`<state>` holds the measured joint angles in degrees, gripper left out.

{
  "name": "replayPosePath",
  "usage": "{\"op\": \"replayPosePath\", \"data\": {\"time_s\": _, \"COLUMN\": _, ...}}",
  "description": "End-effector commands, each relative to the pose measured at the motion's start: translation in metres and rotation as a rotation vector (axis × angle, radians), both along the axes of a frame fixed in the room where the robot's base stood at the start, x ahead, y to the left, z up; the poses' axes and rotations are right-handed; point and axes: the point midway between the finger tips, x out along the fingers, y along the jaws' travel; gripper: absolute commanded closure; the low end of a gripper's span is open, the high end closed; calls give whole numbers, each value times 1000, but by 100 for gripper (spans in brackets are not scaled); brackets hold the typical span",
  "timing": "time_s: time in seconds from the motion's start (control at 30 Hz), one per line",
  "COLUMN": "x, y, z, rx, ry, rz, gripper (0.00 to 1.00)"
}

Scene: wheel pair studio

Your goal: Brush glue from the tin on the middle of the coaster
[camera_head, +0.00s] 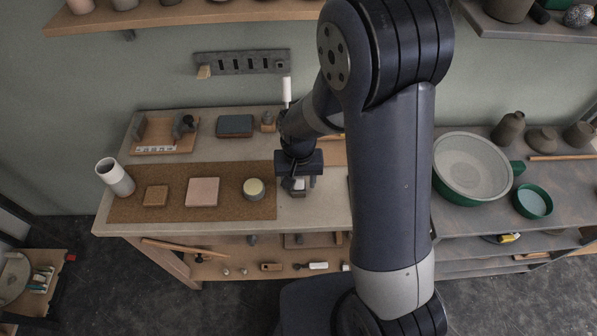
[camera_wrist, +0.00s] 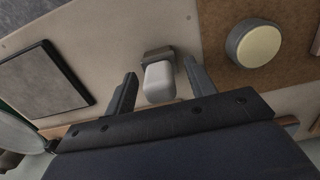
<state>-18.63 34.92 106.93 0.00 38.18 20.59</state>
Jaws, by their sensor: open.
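The tin (camera_head: 253,189), round with pale cream contents, stands on the right part of the brown mat. It also shows in the wrist view (camera_wrist: 259,46). On the mat to its left lie a pinkish square slab (camera_head: 202,192) and a smaller brown square (camera_head: 156,196); I cannot tell which is the coaster. My gripper (camera_head: 299,187) is over the table just right of the tin. In the wrist view my gripper (camera_wrist: 160,76) is open, its fingers either side of a white, rounded piece (camera_wrist: 159,85) on a grey block (camera_wrist: 158,54). This may be the brush handle; no bristles show.
A large bowl (camera_head: 474,167) stands on the right-hand bench. The table's front strip is clear.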

Motion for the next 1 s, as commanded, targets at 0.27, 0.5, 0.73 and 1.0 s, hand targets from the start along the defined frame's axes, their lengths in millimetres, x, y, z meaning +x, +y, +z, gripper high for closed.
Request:
{"op": "replayPosePath", "data": {"time_s": 0.27, "x": 0, "y": 0, "z": -2, "rx": 0, "ry": -1, "rz": 0, "gripper": 47}}
{"op": "replayPosePath", "data": {"time_s": 0.5, "x": 0, "y": 0, "z": -2, "rx": 0, "ry": -1, "rz": 0, "gripper": 64}}
{"op": "replayPosePath", "data": {"time_s": 0.73, "x": 0, "y": 0, "z": -2, "rx": 0, "ry": -1, "rz": 0, "gripper": 83}}
{"op": "replayPosePath", "data": {"time_s": 1.0, "x": 0, "y": 0, "z": -2, "rx": 0, "ry": -1, "rz": 0, "gripper": 83}}
